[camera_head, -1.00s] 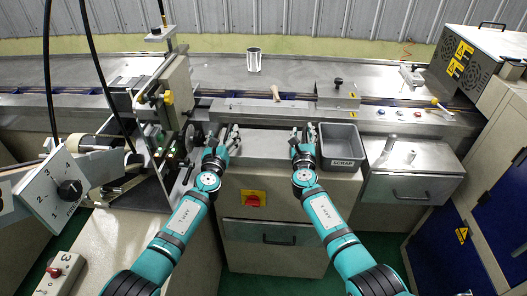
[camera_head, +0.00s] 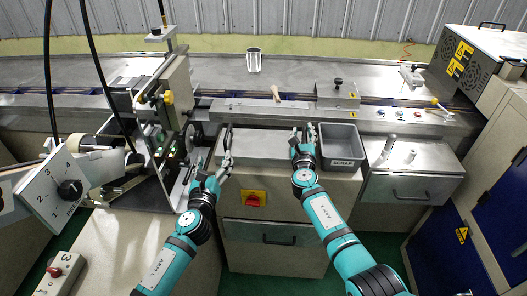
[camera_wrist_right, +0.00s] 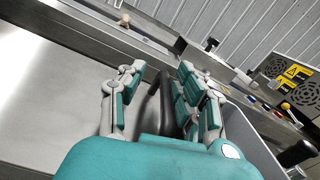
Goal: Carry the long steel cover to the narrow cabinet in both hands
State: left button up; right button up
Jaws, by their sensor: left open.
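The long steel cover (camera_head: 268,145), a flat grey plate, lies on top of the narrow cabinet (camera_head: 290,208). It also fills the left of the right wrist view (camera_wrist_right: 40,95). A dark handle shows at its left end. My left gripper (camera_head: 216,166) is open and empty, in front of the cover's left end and apart from the handle. My right gripper (camera_head: 303,138) is at the cover's right end, beside the grey bin. In the right wrist view its fingers (camera_wrist_right: 158,88) stand apart on either side of a dark handle (camera_wrist_right: 156,105).
The grey scrap bin (camera_head: 342,146) stands close to my right gripper. The machine with wheels and a lever (camera_head: 170,110) crowds the left side. A dial box (camera_head: 65,190) is at far left. A metal cup (camera_head: 254,60) stands on the back table.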

jog(key=o, duration=0.8)
jog(key=shift+s+a+f, duration=0.1)
jog(key=shift+s+a, duration=0.05)
jog(key=shift+s, duration=0.4)
jog(key=s, duration=0.7)
jog(key=s+a, duration=0.1)
jog(key=s, duration=0.3)
jog(key=shift+a, duration=0.1)
